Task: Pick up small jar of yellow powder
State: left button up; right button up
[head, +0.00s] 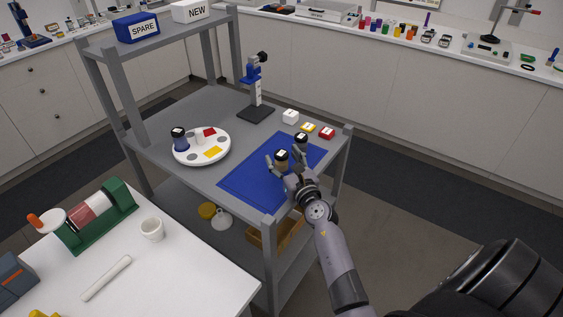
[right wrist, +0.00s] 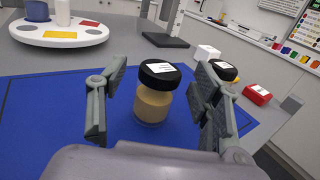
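A small jar (right wrist: 153,105) of tan-yellow powder with a black lid and white label stands upright on the blue mat (head: 245,182). In the head view the jar (head: 281,161) is at the mat's far right part. My right gripper (right wrist: 160,95) is open around it, one finger on each side, with visible gaps between fingers and glass. The right gripper (head: 286,166) also shows in the head view. A second black-lidded jar (head: 300,139) stands just behind; in the wrist view the right finger partly hides it (right wrist: 224,70). My left gripper is out of view.
A white round tray (head: 180,156) with a blue jar and coloured cards stands left of the mat. A black-based stand (head: 256,112) is behind it. White, yellow and red (head: 327,133) blocks line the back right. Shelf posts rise at the left.

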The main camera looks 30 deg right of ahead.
jog(key=c, duration=1.2)
jog(key=shift+r, duration=0.1)
